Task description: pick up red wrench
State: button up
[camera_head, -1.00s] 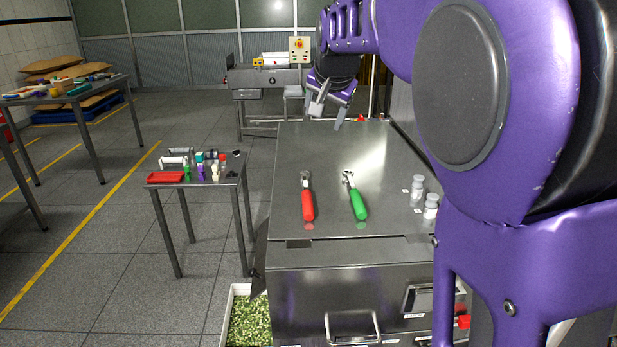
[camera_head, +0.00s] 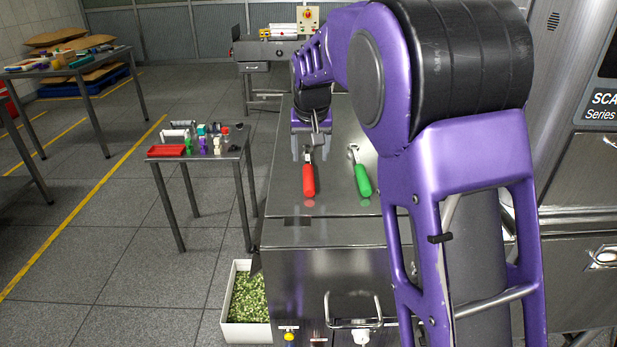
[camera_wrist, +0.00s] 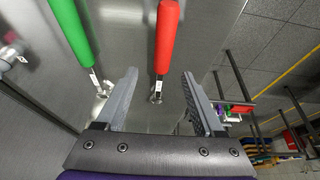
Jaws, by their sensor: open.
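The red wrench (camera_head: 308,180) lies on the steel cabinet top (camera_head: 290,205), its red handle toward the front and its metal head toward my gripper. In the wrist view the red wrench (camera_wrist: 167,40) lies beyond and roughly between my two open fingers. My gripper (camera_head: 309,150) is above the far part of the cabinet top, around the head end of the red wrench, and it is empty. In the wrist view my gripper (camera_wrist: 158,95) shows both fingers well apart. Whether the fingers reach the wrench's height cannot be told.
A green wrench (camera_head: 362,179) lies to the right of the red one; it also shows in the wrist view (camera_wrist: 72,32). A small table (camera_head: 200,153) with several small items stands left. A white bin (camera_head: 246,333) of green bits stands on the floor in front.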

aim_at(309, 170)
jog(key=shift+a+b+x, duration=0.2)
jog(key=shift+b+x, duration=0.3)
jog(key=shift+x, duration=2.65)
jog(key=shift+s, duration=0.25)
jog(key=shift+c, duration=0.2)
grip_shut()
